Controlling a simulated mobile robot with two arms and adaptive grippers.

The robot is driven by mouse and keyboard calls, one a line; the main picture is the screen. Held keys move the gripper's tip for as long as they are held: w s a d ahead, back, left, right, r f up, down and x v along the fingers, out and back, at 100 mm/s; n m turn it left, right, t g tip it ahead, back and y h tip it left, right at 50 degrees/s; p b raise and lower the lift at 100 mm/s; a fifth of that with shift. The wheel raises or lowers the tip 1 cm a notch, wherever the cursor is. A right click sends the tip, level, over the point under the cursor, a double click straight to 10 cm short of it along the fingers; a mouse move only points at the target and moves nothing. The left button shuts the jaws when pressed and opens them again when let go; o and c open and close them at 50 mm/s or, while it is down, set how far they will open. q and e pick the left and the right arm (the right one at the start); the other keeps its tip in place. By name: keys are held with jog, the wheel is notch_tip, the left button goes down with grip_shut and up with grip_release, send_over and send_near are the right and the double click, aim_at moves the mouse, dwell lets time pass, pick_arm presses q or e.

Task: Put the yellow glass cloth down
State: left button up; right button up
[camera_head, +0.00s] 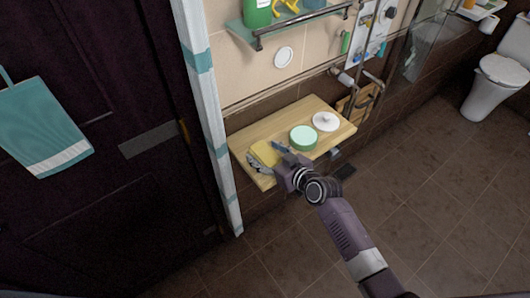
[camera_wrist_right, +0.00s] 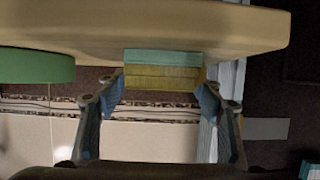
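The folded yellow glass cloth (camera_head: 266,152) is at the left end of the wooden shelf (camera_head: 262,128). In the right wrist view, where the shelf appears at the top, the yellow cloth (camera_wrist_right: 162,78) lies against a teal folded piece (camera_wrist_right: 162,57), which lies against the shelf. My right gripper (camera_head: 268,159) is at this end of the shelf, its fingers wide apart, one at each side edge of the cloth. The wrist view also shows the fingers (camera_wrist_right: 160,92). I cannot tell whether they press on the cloth. My left gripper is out of view.
A green round tin (camera_head: 303,138) stands right of the cloth, and a white round lidded dish (camera_head: 325,121) stands beyond it. A ledge with bottles (camera_head: 290,27) is above.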

jog(key=shift+r, duration=0.1)
jog(key=shift+s+d, duration=0.1)
jog(key=v, duration=1.1)
jog(key=shift+s+d+r+b, duration=0.15)
jog(key=shift+s+r+b, duration=0.15)
jog(key=shift+b, duration=0.1)
